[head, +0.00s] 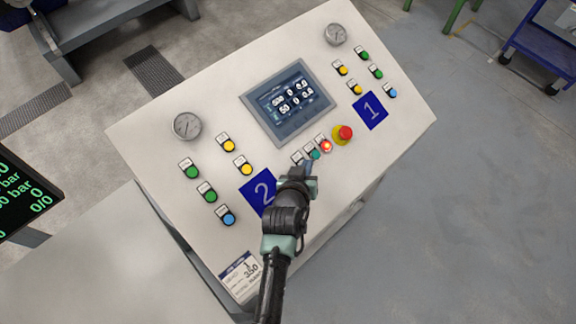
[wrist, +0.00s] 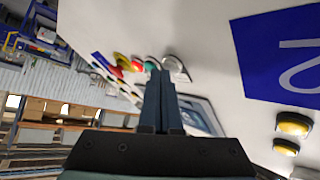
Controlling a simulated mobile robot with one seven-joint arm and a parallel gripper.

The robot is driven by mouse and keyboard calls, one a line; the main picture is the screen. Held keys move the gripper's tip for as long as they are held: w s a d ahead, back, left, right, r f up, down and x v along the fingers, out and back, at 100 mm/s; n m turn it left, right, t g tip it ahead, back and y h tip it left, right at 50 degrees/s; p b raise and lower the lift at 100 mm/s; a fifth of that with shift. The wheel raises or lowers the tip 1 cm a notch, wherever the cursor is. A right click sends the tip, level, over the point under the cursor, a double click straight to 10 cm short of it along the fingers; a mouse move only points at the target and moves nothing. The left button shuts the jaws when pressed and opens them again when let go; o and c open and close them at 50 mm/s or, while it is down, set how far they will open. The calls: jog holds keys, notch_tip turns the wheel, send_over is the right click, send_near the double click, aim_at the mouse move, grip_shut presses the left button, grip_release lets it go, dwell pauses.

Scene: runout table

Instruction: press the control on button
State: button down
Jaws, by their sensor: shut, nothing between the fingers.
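A short row of small labelled buttons sits below the screen on the sloped panel (head: 225,80). It has a lit red button (head: 326,146) and a green button (head: 315,154); the place under the row's leftmost label is hidden by my gripper in the head view. The labels are too small to read, so I cannot tell which is control on. In the wrist view the green button (wrist: 150,66) is just beyond my fingertips, with a pale round button (wrist: 175,68) beside it. My gripper (head: 308,166) is shut and empty, close to the row; contact cannot be told.
A red mushroom button (head: 345,132) on a yellow base sits right of the row. The screen (head: 289,102) is above. Yellow, green and blue buttons and gauges (head: 187,126) flank it. A blue "2" plate (head: 259,190) is left of my gripper.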

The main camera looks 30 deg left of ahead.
jog(key=shift+a+f, duration=0.1)
jog(key=shift+f, duration=0.05)
dwell(0.3)
jog(key=shift+s+d+r+p, duration=0.1)
jog(key=shift+d+r+p, duration=0.1)
jog(key=shift+r+p, duration=0.25)
jog(key=shift+s+d+r+p, duration=0.1)
jog(key=shift+d+r+p, duration=0.1)
jog(key=shift+r+p, duration=0.25)
jog(key=r+p, duration=0.1)
jog(key=d+r+p, duration=0.1)
jog(key=r+p, duration=0.1)
jog(key=shift+s+p, duration=0.15)
jog(key=shift+p, duration=0.15)
jog(key=r+p, duration=0.1)
jog(key=d+r+p, duration=0.1)
jog(key=p, duration=0.1)
jog(key=shift+s+d+r, duration=0.15)
jog(key=shift+s+r, duration=0.05)
jog(key=shift+s, duration=0.1)
dwell(0.5)
